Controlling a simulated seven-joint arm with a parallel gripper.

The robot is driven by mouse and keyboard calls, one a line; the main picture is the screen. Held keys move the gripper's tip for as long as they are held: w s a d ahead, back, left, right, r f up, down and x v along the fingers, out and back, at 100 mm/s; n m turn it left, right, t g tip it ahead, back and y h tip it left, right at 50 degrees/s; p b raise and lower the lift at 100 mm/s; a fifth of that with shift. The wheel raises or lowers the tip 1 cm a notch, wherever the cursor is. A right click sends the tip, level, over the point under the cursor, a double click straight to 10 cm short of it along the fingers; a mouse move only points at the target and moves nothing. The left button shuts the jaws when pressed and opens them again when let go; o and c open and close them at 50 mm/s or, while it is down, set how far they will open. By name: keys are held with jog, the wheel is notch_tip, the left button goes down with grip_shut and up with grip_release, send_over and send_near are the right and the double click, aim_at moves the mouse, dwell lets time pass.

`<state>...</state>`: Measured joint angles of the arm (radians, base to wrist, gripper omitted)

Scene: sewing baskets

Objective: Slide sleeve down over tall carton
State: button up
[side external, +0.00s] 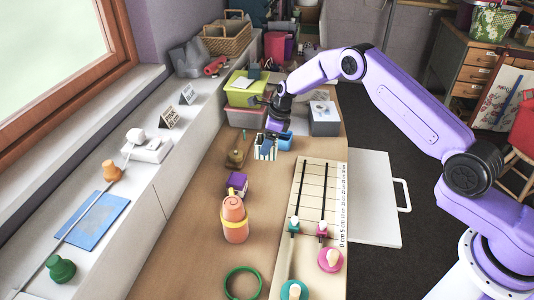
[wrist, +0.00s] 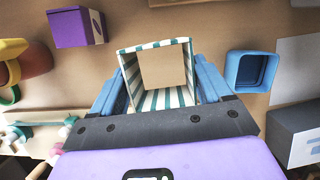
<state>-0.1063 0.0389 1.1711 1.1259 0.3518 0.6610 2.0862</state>
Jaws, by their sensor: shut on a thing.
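My gripper (side external: 270,137) is shut on a square, open-ended sleeve (side external: 264,153) with green and white stripes. In the wrist view, its blue fingers (wrist: 160,82) press on two opposite sides of the sleeve (wrist: 157,45). Bare tabletop shows through the opening, so nothing is inside it. The sleeve appears to be held above the table. A purple box (side external: 236,184), the likeliest carton, stands apart from the sleeve, nearer the side camera. It shows at upper left in the wrist view (wrist: 75,27), with a pale patterned side. Its full height is hard to judge.
A blue open container (side external: 285,141) stands close beside the sleeve, also at right in the wrist view (wrist: 251,70). A brass bell-like object (side external: 236,158), an orange bottle with a yellow ring (side external: 234,222) and a slider board (side external: 312,205) are nearby. A grey box (side external: 324,119) stands behind.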

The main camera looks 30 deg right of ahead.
notch_tip(320, 180, up, 11)
jog(key=m, duration=0.1)
send_over(239, 179)
jog(key=shift+w+a+f, duration=0.1)
jog(key=shift+f, duration=2.65)
jog(key=shift+w+a+f, duration=0.1)
jog(key=shift+f, duration=2.6)
jog(key=shift+f, duration=4.1)
jog(key=o, duration=1.2)
